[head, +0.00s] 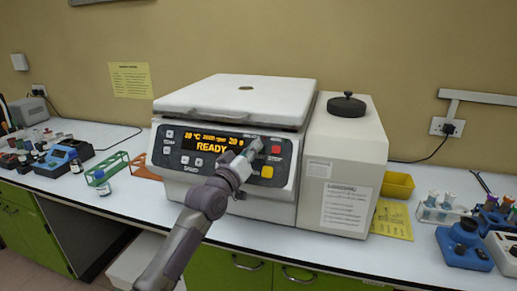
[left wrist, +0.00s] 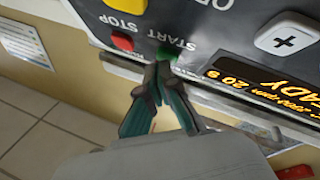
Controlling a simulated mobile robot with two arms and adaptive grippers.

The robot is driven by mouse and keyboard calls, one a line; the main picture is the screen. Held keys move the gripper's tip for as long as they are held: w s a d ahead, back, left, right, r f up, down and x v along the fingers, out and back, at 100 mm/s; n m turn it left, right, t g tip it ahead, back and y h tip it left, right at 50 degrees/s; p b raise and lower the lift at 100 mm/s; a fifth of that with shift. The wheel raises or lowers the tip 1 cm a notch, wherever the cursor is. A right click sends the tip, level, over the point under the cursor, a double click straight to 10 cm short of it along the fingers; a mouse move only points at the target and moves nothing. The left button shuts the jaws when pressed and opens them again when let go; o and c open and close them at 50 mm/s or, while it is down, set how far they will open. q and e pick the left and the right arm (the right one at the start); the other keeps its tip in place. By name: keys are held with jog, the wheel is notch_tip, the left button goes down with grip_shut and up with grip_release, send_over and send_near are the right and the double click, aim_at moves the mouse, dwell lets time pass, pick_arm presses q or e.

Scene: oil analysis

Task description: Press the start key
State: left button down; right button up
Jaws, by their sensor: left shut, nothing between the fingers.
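The centrifuge (head: 225,185) stands on the bench with its lid down. Its front panel display (head: 212,142) reads READY in orange. In the left wrist view the green start key (left wrist: 166,53) shows under the upside-down word START. My left gripper (head: 254,147) is shut and empty, with its fingertips at the panel's right part. In the left wrist view the closed fingertips (left wrist: 162,66) are right at the green key and overlap its edge; I cannot tell whether they touch it. In the head view my gripper hides the green key.
The red stop key (left wrist: 122,41) lies close beside the start key, and the yellow key (head: 267,172) is below the red one. A white box-shaped unit (head: 345,150) with a black knob stands right of the centrifuge. A green rack (head: 107,166) stands on the left.

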pick_arm(q)
jog(key=shift+w+d+f+b, duration=0.1)
jog(key=shift+w+b, duration=0.05)
jog(key=shift+b, duration=0.15)
dwell(0.6)
jog(key=shift+s+r+p, duration=0.25)
jog(key=shift+r+p, duration=0.05)
jog(key=shift+p, duration=0.4)
jog(key=shift+s+a+r+p, duration=0.15)
jog(key=shift+s+a+p, duration=0.05)
jog(key=shift+s+p, duration=0.15)
